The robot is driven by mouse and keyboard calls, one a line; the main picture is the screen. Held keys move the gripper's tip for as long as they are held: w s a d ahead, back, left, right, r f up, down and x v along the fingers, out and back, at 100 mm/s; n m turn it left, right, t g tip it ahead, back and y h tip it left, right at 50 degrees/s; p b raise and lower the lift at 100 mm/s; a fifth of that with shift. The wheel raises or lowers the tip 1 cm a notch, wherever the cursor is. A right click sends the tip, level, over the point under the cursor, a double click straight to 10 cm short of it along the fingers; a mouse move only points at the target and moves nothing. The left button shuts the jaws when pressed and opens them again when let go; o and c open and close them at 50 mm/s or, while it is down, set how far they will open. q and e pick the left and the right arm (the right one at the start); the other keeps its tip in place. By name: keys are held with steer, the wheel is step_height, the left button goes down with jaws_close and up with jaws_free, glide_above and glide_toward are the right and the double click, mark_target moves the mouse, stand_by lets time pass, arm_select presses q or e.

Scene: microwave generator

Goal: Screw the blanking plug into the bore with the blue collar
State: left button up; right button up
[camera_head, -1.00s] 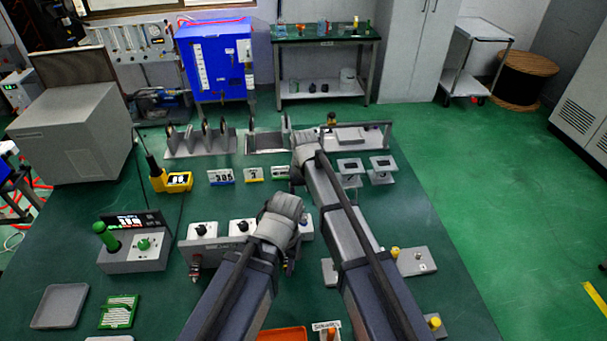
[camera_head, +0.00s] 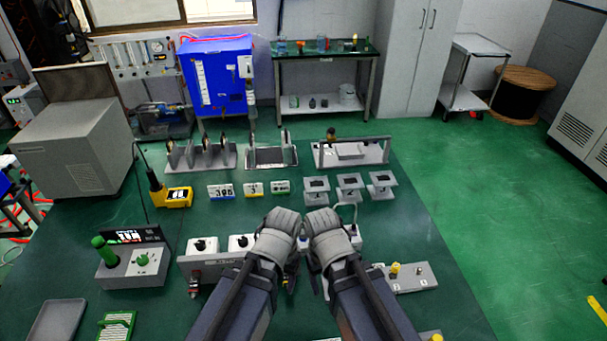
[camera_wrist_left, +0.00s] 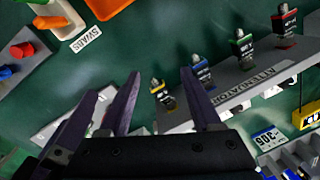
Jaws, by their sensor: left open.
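My left gripper (camera_head: 290,284) hangs over the middle of the table in the head view. I cannot surely pick out the blanking plug or the blue-collared bore. A grey block (camera_wrist_left: 32,68) in the left wrist view carries a red cylinder (camera_wrist_left: 22,49) and a blue one (camera_wrist_left: 5,73). A grey plate (camera_head: 415,275) with a yellow knob (camera_head: 394,269) lies right of my grippers.
The attenuator rail (camera_wrist_left: 235,92) holds several colour-tagged pieces, one of them blue (camera_wrist_left: 203,72). A swabs label (camera_wrist_left: 85,39) and orange tray (camera_wrist_left: 105,7) lie nearby. A green-handled control box (camera_head: 135,265) stands at left. Small stands (camera_head: 349,187) are behind my grippers.

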arm_select(q)
steer(key=w+a+n, duration=0.1)
steer(key=a, duration=0.1)
steer(key=w+a, duration=0.2)
steer(key=w+a+n, duration=0.1)
steer(key=a, duration=0.1)
steer(key=shift+w+n+h, duration=0.3)
steer(key=shift+h, duration=0.1)
steer(key=w+n, duration=0.2)
steer(key=w+a+n, duration=0.1)
steer(key=w, duration=0.2)
steer(key=shift+w+a+n+t, duration=0.15)
steer(key=shift+w+n+t, duration=0.1)
steer(key=shift+n+t, duration=0.15)
steer(key=w+d+n, duration=0.4)
steer(key=w+n, duration=0.1)
steer(key=w, duration=0.1)
steer(key=n, duration=0.6)
glide_above(303, 232)
steer(key=shift+a+g, duration=0.3)
steer(key=shift+w+d+n, duration=0.1)
steer(key=shift+d+n, duration=0.25)
steer(key=shift+n, duration=0.25)
step_height(303, 232, down, 8)
steer(key=b, duration=0.7)
steer(key=shift+b, duration=0.35)
steer(key=shift+r, duration=0.1)
